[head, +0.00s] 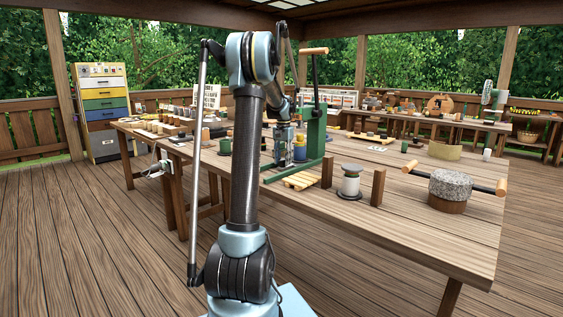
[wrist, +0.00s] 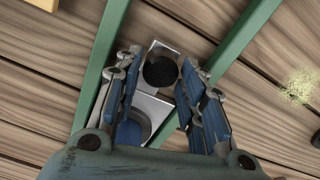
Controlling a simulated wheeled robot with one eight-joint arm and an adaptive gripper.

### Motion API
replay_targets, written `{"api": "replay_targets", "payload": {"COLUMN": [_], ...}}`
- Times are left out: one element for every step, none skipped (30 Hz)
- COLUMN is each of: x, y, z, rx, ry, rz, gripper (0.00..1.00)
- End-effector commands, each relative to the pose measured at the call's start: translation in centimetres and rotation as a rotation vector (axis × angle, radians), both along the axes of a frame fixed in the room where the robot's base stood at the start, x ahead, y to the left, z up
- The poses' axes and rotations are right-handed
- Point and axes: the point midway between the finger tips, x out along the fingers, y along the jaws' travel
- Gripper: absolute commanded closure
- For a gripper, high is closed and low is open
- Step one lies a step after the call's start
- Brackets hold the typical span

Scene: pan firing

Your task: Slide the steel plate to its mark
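The steel plate (wrist: 165,48) shows in the wrist view as a grey strip lying between the two green rails of the press. It has a round dark opening and, nearer my gripper, a larger round part with a blue inside. My gripper (wrist: 160,68) points down over it, with one blue finger on either side of the dark opening. The fingers stand apart; whether they touch the plate is hidden. In the head view my gripper (head: 283,150) is low inside the green press (head: 315,130). I cannot make out the mark.
A slatted wooden piece (head: 301,181) lies before the press. A spool-like stand (head: 349,182) between wooden posts and a round stone (head: 450,186) with a handled bar stand to the right. The press column and lever rise close beside my arm. The table front right is partly clear.

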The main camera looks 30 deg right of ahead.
Motion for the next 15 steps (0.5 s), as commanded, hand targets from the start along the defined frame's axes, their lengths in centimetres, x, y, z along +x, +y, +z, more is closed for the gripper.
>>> {"api": "replay_targets", "payload": {"x": [0.0,-0.1,-0.1,-0.1,-0.1,-0.1,-0.1,-0.1,-0.2,-0.2,-0.2,-0.2,-0.2,-0.2,-0.2], "y": [0.0,0.1,0.1,0.1,0.1,0.1,0.1,0.1,0.1,0.1,0.1,0.1,0.1,0.1,0.1], "z": [0.0,0.0,0.0,0.0,0.0,0.0,0.0,0.0,0.0,0.0,0.1,0.2,0.4,0.7,1.1], "rx": [0.001,0.001,0.002,0.001,0.001,0.001,0.002,0.002,0.002,0.002,0.002,0.002,0.002,0.003,0.003], "ry": [0.001,0.001,0.001,0.002,0.002,0.002,0.002,0.002,0.002,0.002,0.002,0.002,0.002,0.003,0.003], "rz": [0.0,0.0,0.0,0.0,0.0,0.0,0.0,0.0,0.0,0.0,0.0,0.0,0.0,0.0,0.0], "gripper": [0.51,0.51,0.51,0.51,0.51,0.51,0.51,0.51,0.51,0.51,0.51,0.51,0.51,0.51,0.51]}}
